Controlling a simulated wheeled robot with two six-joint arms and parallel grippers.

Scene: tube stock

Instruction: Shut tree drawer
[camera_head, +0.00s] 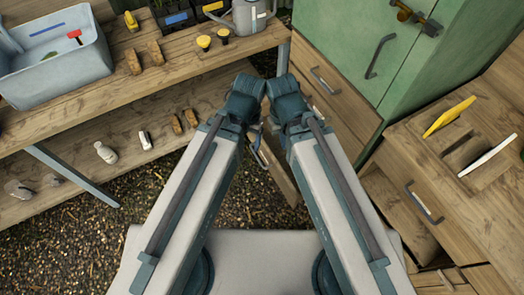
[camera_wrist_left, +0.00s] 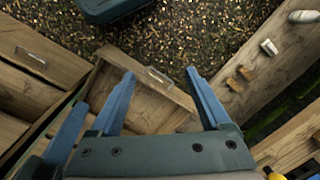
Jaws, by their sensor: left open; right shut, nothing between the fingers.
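A wooden drawer stands pulled out beneath the green cabinet; its front edge shows beside my arms in the head view (camera_head: 283,170). In the left wrist view its front panel (camera_wrist_left: 172,92) and metal handle (camera_wrist_left: 160,77) are clear. I cannot tell if it bears a tree mark. My left gripper (camera_wrist_left: 160,73) is open, its two blue fingers spread to either side of the handle in the picture; contact is not clear. In the head view the left gripper (camera_head: 258,138) is largely hidden by my arms. My right gripper (camera_wrist_left: 68,135) shows as a blue finger left of it, shut and empty.
A closed drawer with a handle (camera_head: 325,80) sits under the green cabinet (camera_head: 375,40). A wooden unit (camera_head: 420,160) with a yellow and a white item stands at right. A bench (camera_head: 130,75) with a grey tub (camera_head: 60,75) stands at left. Gravel floor lies between.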

